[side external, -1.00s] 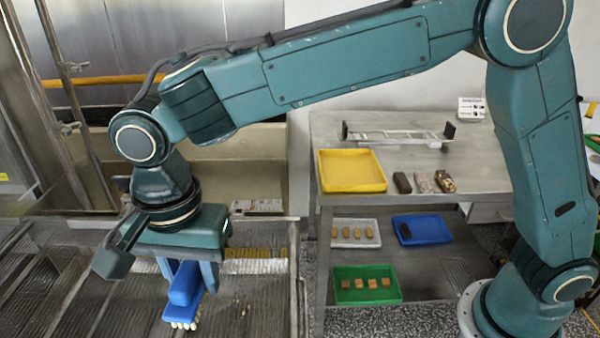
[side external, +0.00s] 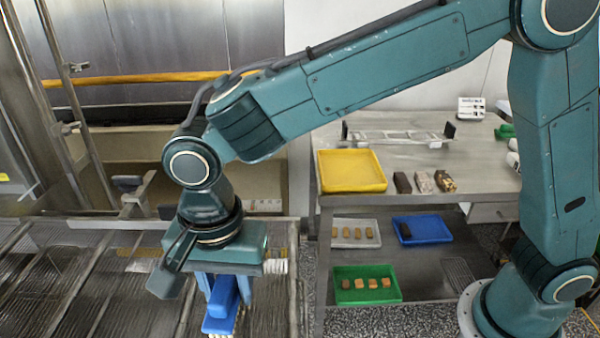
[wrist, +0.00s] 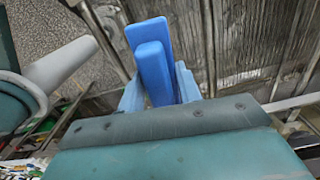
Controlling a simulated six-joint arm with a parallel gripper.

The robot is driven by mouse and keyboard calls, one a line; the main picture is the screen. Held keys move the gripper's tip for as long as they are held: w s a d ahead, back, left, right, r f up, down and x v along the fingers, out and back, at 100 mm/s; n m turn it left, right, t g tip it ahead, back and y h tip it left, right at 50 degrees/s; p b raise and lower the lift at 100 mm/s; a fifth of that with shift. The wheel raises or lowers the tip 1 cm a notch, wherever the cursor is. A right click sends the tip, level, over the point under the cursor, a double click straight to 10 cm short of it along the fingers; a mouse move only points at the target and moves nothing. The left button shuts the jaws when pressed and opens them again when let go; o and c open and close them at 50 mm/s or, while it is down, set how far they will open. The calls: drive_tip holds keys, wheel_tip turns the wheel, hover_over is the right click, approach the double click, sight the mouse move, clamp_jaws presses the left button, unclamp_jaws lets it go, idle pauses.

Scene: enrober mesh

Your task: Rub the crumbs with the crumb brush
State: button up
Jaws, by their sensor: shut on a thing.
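My gripper (side external: 222,286) is shut on the blue crumb brush (side external: 219,322). The brush hangs below the jaws with its pale bristles pointing down, low over the mesh belt (side external: 75,290) at its right side. The brush also shows between the jaws in the wrist view (wrist: 152,62). I cannot tell whether the bristles touch the mesh. No crumbs can be made out clearly now; the arm and brush cover part of that area.
A steel bench (side external: 470,180) on the right holds a yellow tray (side external: 352,185) and several bars. Its lower shelf has a grey tray (side external: 335,243), a blue tray (side external: 440,236) and a green tray (side external: 340,296). Metal posts (side external: 62,100) stand at the left.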

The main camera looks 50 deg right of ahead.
wheel_tip(320, 180, down, 5)
drive_tip(key=shift+r, duration=0.1)
drive_tip(key=shift+w+d+f, duration=0.1)
drive_tip(key=shift+w+f, duration=0.05)
drive_tip(key=shift+f, duration=0.25)
drive_tip(key=shift+w+d+f, duration=0.15)
drive_tip(key=shift+w+d, duration=0.4)
drive_tip(key=shift+d, duration=0.05)
drive_tip(key=shift+c, duration=0.3)
drive_tip(key=shift+w+d, duration=0.8)
drive_tip(key=s+a, duration=0.3)
drive_tip(key=shift+r, duration=4.2)
